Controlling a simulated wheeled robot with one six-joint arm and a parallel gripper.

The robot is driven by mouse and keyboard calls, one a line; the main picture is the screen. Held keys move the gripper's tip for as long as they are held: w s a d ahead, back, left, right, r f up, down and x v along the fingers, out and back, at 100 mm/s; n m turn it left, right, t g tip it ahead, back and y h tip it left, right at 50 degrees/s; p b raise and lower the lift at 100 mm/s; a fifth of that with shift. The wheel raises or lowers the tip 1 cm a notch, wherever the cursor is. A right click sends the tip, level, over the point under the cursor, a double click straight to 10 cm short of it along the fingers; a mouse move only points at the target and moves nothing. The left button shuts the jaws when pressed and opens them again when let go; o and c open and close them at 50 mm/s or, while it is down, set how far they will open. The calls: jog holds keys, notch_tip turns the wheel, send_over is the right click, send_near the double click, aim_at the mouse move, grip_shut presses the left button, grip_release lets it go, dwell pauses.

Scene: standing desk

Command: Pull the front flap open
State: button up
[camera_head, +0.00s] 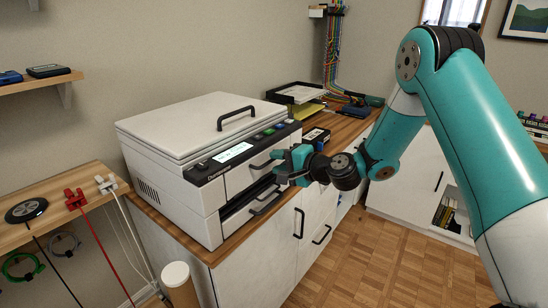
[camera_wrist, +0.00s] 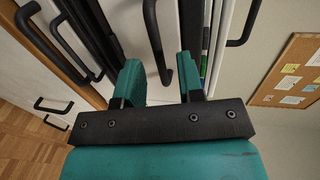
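A white printer (camera_head: 166,187) stands on the wooden desk top. Its front flap (camera_head: 238,180) is a white upright panel below the control panel and looks closed. The flap's black bar handle (camera_head: 258,163) is partly hidden by my gripper in the head view. My gripper (camera_head: 285,168) is at the front of the printer, by this handle. In the wrist view my gripper (camera_wrist: 160,80) is open, and the black handle (camera_wrist: 153,35) shows between its two teal fingers, with a gap on each side. I cannot tell how deep the handle sits between them.
A lower tray handle (camera_head: 266,204) sticks out just under the flap. The lid handle (camera_head: 236,116) is on top. Cabinet handles (camera_head: 300,223) project below the desk top. A paper tray (camera_head: 296,93) stands behind the printer. The floor in front is clear.

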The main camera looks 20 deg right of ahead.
jog(key=shift+x, duration=1.15)
grip_shut()
jog(key=shift+f, duration=0.1)
